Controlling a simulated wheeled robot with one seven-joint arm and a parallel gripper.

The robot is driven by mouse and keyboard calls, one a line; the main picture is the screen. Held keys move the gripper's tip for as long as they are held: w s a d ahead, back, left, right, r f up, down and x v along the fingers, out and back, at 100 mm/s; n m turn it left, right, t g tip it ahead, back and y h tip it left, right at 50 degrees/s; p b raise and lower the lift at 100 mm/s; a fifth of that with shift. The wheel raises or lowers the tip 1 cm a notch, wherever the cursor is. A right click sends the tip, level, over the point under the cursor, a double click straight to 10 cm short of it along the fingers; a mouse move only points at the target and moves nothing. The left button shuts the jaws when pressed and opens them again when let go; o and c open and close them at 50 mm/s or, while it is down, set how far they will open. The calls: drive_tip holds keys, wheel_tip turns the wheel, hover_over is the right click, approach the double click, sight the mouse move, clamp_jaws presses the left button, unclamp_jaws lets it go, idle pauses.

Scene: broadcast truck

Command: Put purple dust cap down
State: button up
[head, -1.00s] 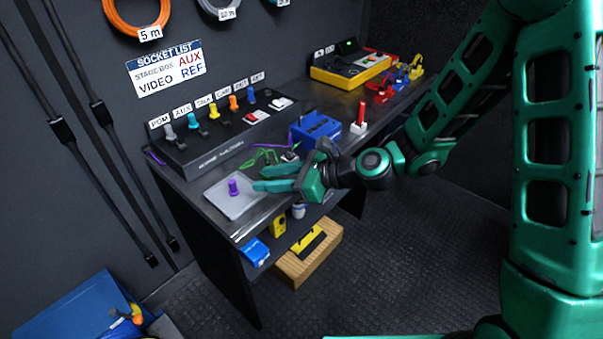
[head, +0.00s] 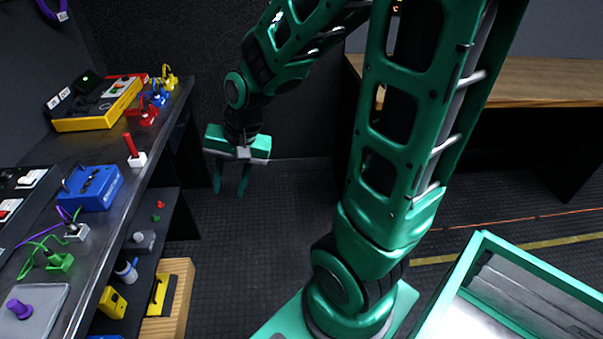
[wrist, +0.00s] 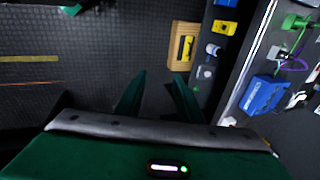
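The purple dust cap (head: 18,308) stands upright on a grey tray (head: 42,312) at the near left end of the dark bench, in the head view. My gripper (head: 231,192) hangs over the floor to the right of the bench, pointing down, well apart from the cap. Its two fingers are spread with nothing between them. In the wrist view the open fingers (wrist: 158,82) show over bare dark floor. The cap is not visible in the wrist view.
The bench carries a blue box (head: 92,188), a green connector (head: 60,262), a white block with a red stick (head: 136,158) and a yellow device (head: 97,107). A teal-rimmed bin (head: 480,240) is at right. Floor between is clear.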

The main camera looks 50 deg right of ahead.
drive_tip(key=s+d+r+n+g+h, duration=0.1)
drive_tip(key=s+d+r, duration=0.2)
drive_tip(key=s+d, duration=0.3)
drive_tip(key=s+d+r+n+g, duration=0.1)
drive_tip(key=s+d+r, duration=0.2)
drive_tip(key=s, duration=0.9)
drive_tip(key=d, duration=0.3)
drive_tip(key=shift+d+g+h, duration=0.25)
drive_tip(key=shift+g+h, duration=0.15)
drive_tip(key=shift+w+f, duration=0.25)
drive_tip(key=shift+w, duration=0.25)
